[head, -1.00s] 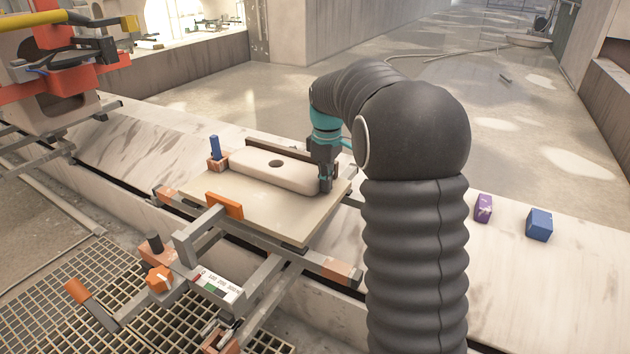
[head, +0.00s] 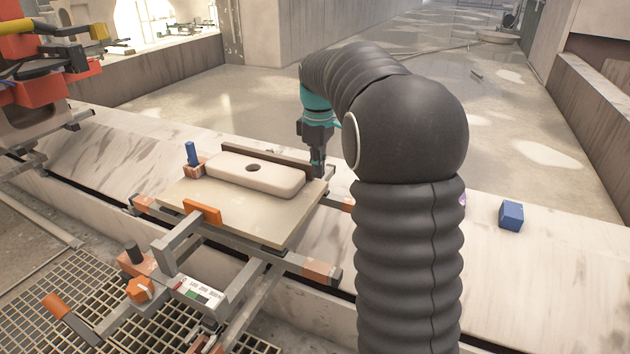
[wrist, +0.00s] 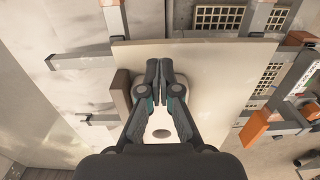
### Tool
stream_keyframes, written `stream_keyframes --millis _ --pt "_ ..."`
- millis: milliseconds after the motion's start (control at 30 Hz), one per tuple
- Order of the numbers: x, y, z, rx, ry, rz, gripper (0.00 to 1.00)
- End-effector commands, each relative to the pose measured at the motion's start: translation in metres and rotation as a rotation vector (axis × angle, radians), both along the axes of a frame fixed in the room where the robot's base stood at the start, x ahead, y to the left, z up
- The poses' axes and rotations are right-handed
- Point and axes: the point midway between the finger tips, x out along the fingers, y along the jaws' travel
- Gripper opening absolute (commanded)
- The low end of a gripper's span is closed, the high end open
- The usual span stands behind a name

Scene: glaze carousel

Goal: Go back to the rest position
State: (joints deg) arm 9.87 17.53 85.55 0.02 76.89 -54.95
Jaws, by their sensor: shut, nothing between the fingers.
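My gripper (head: 317,170) is at the far right corner of the beige board, by the right end of the pale rounded block with a hole (head: 256,175). In the wrist view my gripper (wrist: 159,66) has its two fingers together, with nothing between them. It is above the board (wrist: 210,52) and covers part of the block, whose hole (wrist: 161,134) shows between the finger linkages. I cannot tell how high the fingertips are above the board.
A dark fence (head: 268,155) stands behind the block. A blue peg (head: 191,153) and orange clamp (head: 203,211) stand at the board's edges. A blue block (head: 511,215) lies on the marble ledge at right; a purple one is mostly hidden by my arm. Red-orange machinery (head: 35,85) stands far left.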

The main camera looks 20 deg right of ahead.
Motion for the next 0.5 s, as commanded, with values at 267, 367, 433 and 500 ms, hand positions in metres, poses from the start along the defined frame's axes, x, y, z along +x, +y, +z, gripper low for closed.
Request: stream_keyframes --millis 267,367,433,500 --pt "0.000 0.000 0.036 0.000 -0.001 -0.001 0.00" --pt "0.000 0.000 0.040 0.000 0.000 0.000 0.00" --pt "0.000 0.000 0.041 0.000 0.000 0.000 0.00" --pt "0.000 0.000 0.041 0.000 0.000 -0.006 0.00"
